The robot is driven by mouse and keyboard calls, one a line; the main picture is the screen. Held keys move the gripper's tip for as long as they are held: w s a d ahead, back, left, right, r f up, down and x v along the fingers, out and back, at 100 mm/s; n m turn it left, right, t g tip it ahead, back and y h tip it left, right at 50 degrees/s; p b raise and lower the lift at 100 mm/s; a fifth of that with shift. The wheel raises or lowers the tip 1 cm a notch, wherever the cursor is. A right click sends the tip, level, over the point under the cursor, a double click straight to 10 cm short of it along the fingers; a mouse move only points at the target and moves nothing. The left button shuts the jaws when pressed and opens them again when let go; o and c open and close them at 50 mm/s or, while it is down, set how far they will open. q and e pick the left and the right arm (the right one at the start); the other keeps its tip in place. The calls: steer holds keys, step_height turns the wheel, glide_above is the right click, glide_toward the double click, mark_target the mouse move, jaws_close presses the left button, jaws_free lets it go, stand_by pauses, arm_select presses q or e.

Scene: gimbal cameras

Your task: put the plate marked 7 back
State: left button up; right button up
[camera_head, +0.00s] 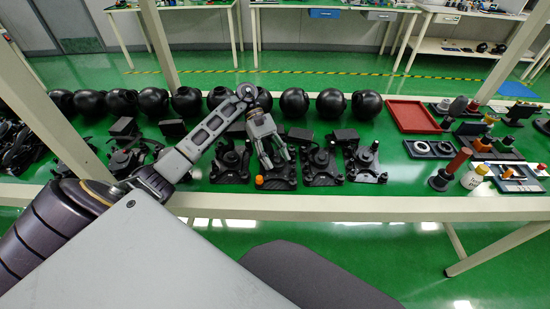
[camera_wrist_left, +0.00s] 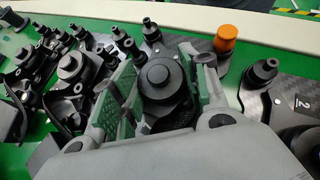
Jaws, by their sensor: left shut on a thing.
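My left gripper (camera_head: 274,158) reaches down over the row of black devices on the green table. In the left wrist view its two green-padded fingers (camera_wrist_left: 168,64) are shut on a black part with a round knob (camera_wrist_left: 160,75). A dark plate (camera_head: 275,183) lies below the gripper in the head view, with an orange cap (camera_head: 259,180) at its front left corner. In the wrist view the orange cap (camera_wrist_left: 228,45) stands just right of the fingers. A neighbouring plate marked 2 (camera_wrist_left: 305,101) is at the right. I cannot read a 7 anywhere. My right gripper is not in view.
Several black round shells (camera_head: 294,101) line the back of the table. More black devices (camera_head: 320,165) stand close on both sides of the gripper. An empty red tray (camera_head: 411,116) and assorted small parts (camera_head: 470,178) are at the right. The front table edge (camera_head: 330,206) is pale.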

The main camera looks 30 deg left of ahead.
arm_select(q)
steer(key=shift+f, duration=0.2)
steer(key=o, duration=1.3)
steer(key=shift+c, duration=0.2)
steer(key=shift+a+r, duration=0.1)
steer(key=v, duration=1.1)
steer(key=shift+a+r, duration=0.2)
steer(key=shift+a, duration=0.05)
steer(key=shift+w, duration=0.1)
steer(key=shift+r, duration=0.15)
step_height(320, 180, up, 9)
steer(key=p, duration=0.8)
steer(key=shift+p, duration=0.3)
steer(key=shift+r+p, duration=0.35)
steer(key=shift+p, duration=0.2)
